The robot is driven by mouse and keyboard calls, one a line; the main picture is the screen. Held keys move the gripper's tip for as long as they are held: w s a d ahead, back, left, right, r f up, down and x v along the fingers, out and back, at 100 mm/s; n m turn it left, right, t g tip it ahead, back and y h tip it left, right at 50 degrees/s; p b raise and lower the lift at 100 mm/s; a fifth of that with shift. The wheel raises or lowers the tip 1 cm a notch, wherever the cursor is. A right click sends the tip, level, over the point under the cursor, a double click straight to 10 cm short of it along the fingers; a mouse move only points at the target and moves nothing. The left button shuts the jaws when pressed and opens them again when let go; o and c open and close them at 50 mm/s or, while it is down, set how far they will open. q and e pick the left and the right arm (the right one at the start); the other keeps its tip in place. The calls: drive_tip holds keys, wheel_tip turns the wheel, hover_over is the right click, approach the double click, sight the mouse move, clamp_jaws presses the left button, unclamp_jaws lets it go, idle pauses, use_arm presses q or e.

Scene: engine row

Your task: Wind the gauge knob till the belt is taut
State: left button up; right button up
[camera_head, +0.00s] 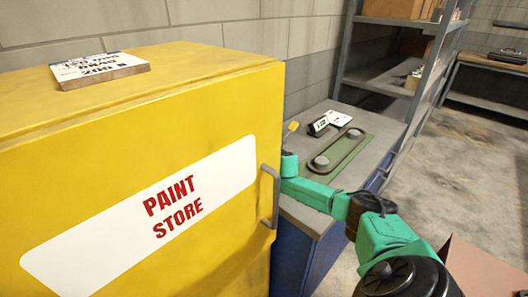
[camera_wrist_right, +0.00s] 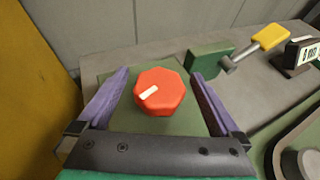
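The red, many-sided knob (camera_wrist_right: 160,92) with a white mark sits on a green plate (camera_wrist_right: 120,130) in the right wrist view. My right gripper (camera_wrist_right: 156,95) has its two purple fingers on either side of the knob, with gaps between; it is open. In the head view the yellow cabinet hides the knob and this gripper. The dark belt (camera_head: 338,154) loops around two pulleys on a green base on the bench; its tension is too hard to tell. Part of it shows at the wrist view's right edge (camera_wrist_right: 278,150). My left gripper is not in view.
A yellow paint cabinet (camera_head: 100,140) with a handle (camera_head: 271,197) stands close left of my right arm. A yellow-handled lever (camera_wrist_right: 268,38) and a small black-and-white sign (camera_wrist_right: 301,52) stand beside the knob. Grey shelves (camera_head: 390,80) rise behind the bench (camera_head: 305,215).

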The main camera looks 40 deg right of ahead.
drive_tip(key=shift+s, duration=0.1)
drive_tip(key=shift+s+r, duration=0.1)
drive_tip(key=shift+s, duration=0.15)
drive_tip(key=v, duration=1.3)
drive_tip(key=shift+s+a+r, duration=0.2)
drive_tip(key=shift+s+a, duration=0.1)
